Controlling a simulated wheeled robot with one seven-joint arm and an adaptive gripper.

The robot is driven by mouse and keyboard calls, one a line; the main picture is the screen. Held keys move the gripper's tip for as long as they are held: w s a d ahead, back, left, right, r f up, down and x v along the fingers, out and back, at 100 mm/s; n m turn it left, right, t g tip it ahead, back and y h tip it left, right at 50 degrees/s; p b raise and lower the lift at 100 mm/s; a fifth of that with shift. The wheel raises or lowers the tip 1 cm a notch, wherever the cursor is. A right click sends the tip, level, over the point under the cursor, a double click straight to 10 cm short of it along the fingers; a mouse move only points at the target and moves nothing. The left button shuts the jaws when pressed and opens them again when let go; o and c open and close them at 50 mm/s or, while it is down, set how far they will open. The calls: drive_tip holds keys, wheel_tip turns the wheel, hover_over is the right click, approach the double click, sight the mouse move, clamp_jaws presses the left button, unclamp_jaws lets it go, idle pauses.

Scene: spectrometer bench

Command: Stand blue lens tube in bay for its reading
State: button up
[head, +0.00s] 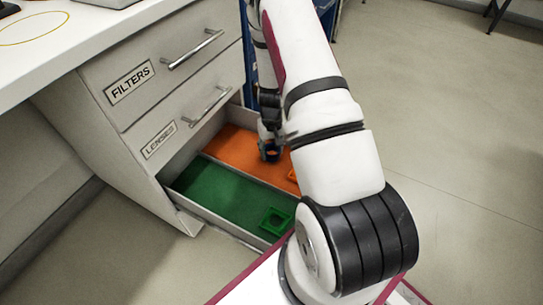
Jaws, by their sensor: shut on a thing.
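My gripper (268,137) reaches down into the open bottom drawer, over its orange section (233,144). It is shut on the blue lens tube (271,155), of which only a small dark blue part shows at the fingertips. My arm hides much of the drawer's right side. From this view I cannot tell whether the tube touches the drawer floor. No bay for a reading can be made out.
The drawer's green section (222,194) holds a square green holder (276,221). A divider parts it from the orange section. Shut drawers labelled FILTERS (131,81) and LENSES (159,139) are above. A white bench top (75,50) is at upper left. Open floor lies right.

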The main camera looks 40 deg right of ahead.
sight(272, 152)
drive_tip(key=shift+a+f+b, duration=0.1)
drive_tip(key=shift+f+b, duration=0.35)
drive_tip(key=shift+f, duration=1)
drive_tip(key=shift+f, duration=0.1)
drive_tip(key=o, duration=1.3)
